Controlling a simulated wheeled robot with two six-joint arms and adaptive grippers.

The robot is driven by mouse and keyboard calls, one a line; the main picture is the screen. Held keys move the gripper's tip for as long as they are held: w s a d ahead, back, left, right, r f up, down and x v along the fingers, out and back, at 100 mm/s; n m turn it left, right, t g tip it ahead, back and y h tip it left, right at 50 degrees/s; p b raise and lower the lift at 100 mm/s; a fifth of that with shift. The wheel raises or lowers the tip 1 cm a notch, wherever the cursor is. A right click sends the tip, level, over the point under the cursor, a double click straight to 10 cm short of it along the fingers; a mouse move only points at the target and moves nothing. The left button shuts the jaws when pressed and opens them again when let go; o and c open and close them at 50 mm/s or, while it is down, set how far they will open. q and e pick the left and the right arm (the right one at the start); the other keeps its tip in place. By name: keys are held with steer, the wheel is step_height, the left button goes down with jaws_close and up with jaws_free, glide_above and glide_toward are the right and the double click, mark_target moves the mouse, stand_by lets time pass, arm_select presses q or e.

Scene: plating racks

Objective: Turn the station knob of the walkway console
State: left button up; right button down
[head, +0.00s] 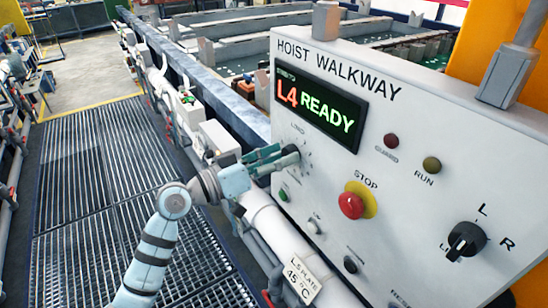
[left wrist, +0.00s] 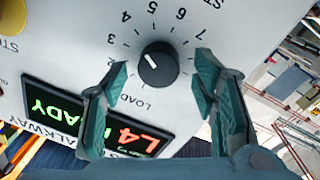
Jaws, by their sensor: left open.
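The walkway console (head: 420,110) is a white panel lettered HOIST WALKWAY. Its display (head: 322,106) reads L4 READY, and it shows upside down in the left wrist view (left wrist: 95,118). The station knob (left wrist: 157,66) is round and black with a short white mark, inside a ring of numbers and the word LOAD. In the head view the gripper partly covers the knob's area. My left gripper (head: 276,158) is open at the panel's left side, below the display. In the left wrist view its fingertips (left wrist: 160,75) stand on either side of the knob, with gaps showing. My right gripper is not in view.
The console also carries a red STOP button (head: 351,205), a black L/R selector (head: 466,241), and red and yellow lamps (head: 391,140). A grated walkway (head: 100,190) runs along the left. Pipes (head: 280,235) pass below the panel, and tanks (head: 240,45) lie behind it.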

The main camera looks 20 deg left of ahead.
arm_select(q)
steer(key=v, duration=0.7)
